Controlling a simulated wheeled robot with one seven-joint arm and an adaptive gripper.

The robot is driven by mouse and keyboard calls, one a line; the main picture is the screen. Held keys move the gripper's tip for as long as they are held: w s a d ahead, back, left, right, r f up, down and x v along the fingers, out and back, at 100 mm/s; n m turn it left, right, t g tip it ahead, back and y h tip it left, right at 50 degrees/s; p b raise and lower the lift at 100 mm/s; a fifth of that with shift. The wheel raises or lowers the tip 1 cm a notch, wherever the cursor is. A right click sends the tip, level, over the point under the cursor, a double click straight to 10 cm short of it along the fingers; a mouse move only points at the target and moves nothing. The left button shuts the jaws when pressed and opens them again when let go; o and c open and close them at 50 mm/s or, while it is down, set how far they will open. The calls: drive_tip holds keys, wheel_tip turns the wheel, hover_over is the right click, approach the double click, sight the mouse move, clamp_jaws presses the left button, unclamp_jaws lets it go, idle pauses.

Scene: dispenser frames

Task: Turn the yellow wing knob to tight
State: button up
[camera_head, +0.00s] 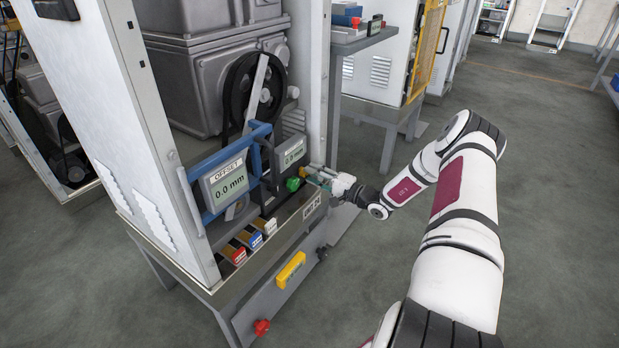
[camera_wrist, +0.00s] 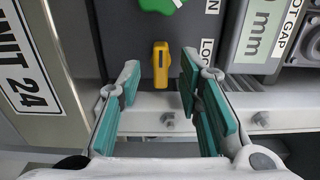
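The yellow wing knob (camera_wrist: 161,65) is on a dark panel in the wrist view, its wing upright in the picture. A label beside it is partly covered; "LOC" shows. My gripper (camera_wrist: 160,82) is open, its teal-padded fingers on either side of the knob in the picture. Gaps show on both sides, and I see no contact. In the head view my gripper (camera_head: 318,175) reaches the right end of the machine's front ledge, close to a green knob (camera_head: 292,184).
The green knob also shows at the top of the wrist view (camera_wrist: 160,5). An offset display (camera_head: 227,183), coloured blocks (camera_head: 250,238) and a yellow handle (camera_head: 291,270) are on the machine.

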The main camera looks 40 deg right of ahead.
drive_tip(key=shift+x, duration=0.95)
clamp_jaws()
